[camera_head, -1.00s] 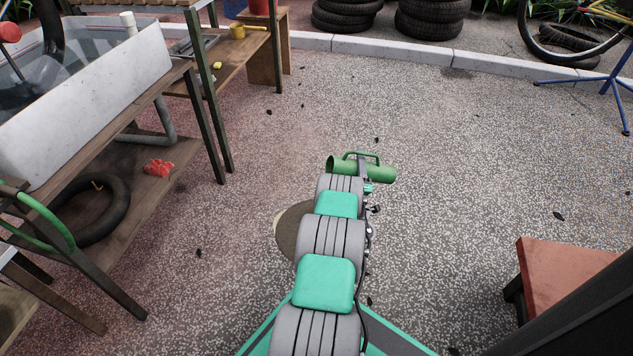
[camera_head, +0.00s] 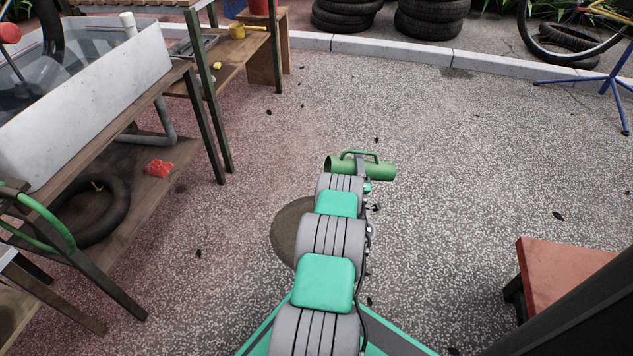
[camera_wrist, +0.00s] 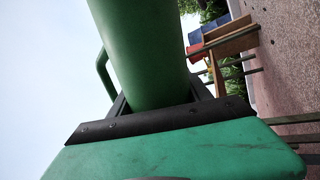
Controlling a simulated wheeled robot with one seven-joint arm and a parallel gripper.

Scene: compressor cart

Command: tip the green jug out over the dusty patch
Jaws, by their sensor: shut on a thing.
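The green jug (camera_head: 376,168) lies on its side in the air at the far end of my arm, its long axis level. Its open, dark end faces left and its handle is on top. My gripper (camera_wrist: 155,112) is shut on the jug, whose green wall (camera_wrist: 145,50) fills the upper middle of the wrist view. In the head view my arm hides the gripper. The round brown patch (camera_head: 287,234) is on the ground left of my arm, nearer than the jug; my arm covers its right side. No stream from the jug can be made out.
A wooden workbench (camera_head: 150,185) with a white tub (camera_head: 95,95) stands at left. A reddish-topped table (camera_head: 560,275) is at right. Tyres (camera_head: 430,18) and a blue bike stand (camera_head: 605,80) are at the back. The paving around the jug is open.

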